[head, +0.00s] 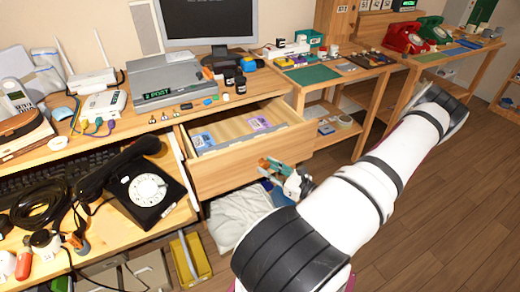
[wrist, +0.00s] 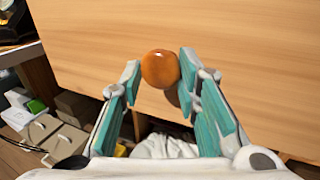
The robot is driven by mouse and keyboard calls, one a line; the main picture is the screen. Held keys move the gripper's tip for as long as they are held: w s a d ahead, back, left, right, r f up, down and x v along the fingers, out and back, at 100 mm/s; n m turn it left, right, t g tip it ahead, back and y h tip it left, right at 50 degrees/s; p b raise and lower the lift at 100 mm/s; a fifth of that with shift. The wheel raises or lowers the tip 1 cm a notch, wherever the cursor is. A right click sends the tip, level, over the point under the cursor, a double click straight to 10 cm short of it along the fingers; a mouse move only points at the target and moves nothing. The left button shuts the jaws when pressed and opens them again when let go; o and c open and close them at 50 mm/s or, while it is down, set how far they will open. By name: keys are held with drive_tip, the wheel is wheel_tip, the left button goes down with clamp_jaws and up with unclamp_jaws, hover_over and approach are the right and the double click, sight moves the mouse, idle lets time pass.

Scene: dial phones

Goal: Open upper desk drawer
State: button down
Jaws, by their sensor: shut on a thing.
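The upper desk drawer (head: 225,177) is pulled out from the wooden desk, and its inside shows. Its flat wooden front (wrist: 250,60) fills the upper part of the wrist view. A round orange-brown knob (wrist: 160,69) sticks out from that front. My gripper (head: 268,168), with teal finger pads, is at the right part of the drawer front. In the wrist view, its fingers are on either side of the knob and shut on it.
Inside the drawer lie a blue-and-white card (head: 203,140) and a purple card (head: 260,123). A black dial phone (head: 146,190) stands left of the drawer. A white bag (head: 238,217) and a yellow bin (head: 190,258) are below. Open wooden floor (head: 440,210) lies to the right.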

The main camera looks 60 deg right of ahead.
drive_tip(key=s+a+p, duration=0.1)
drive_tip(key=s+a, duration=0.5)
drive_tip(key=s, duration=0.3)
drive_tip(key=shift+s, duration=0.4)
drive_tip(key=c, duration=1.2)
unclamp_jaws()
drive_tip(key=s+a, duration=0.2)
drive_tip(key=s, duration=1)
